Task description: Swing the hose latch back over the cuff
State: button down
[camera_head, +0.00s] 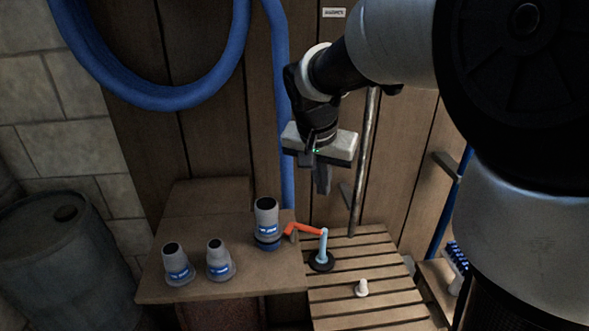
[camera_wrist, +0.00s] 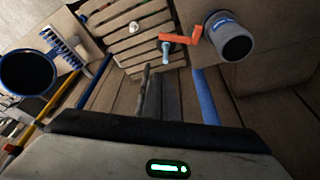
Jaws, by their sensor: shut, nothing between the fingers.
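A grey cuff with a blue band (camera_head: 267,222) stands upright near the right edge of the wooden table. It also shows at the upper right of the wrist view (camera_wrist: 230,42). The orange latch (camera_head: 305,229) reaches from a pale blue post (camera_head: 322,248) leftward to the cuff's right side. In the wrist view the latch (camera_wrist: 181,39) ends beside the cuff, not across its top; I cannot tell whether they touch. My gripper (camera_head: 322,190) is shut and empty, pointing down, above and behind the latch, clear of it. Its fingers show in the wrist view (camera_wrist: 161,80).
Two more grey cuffs (camera_head: 178,264) (camera_head: 220,260) stand left on the table (camera_head: 205,285). A white knob (camera_head: 362,288) sits on the slatted bench (camera_head: 345,308). A blue hose (camera_head: 285,130) and a metal pole (camera_head: 363,165) run down the plank wall near my gripper. A barrel (camera_head: 65,265) stands left.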

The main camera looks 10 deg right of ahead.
jog(key=shift+f, duration=0.1)
jog(key=x, duration=1)
jog(key=shift+s+a, duration=0.45)
jog(key=shift+s, duration=0.4)
jog(key=shift+s+a, duration=0.45)
jog(key=shift+s, duration=0.35)
jog(key=shift+a+b, duration=0.2)
jog(key=shift+b, duration=0.1)
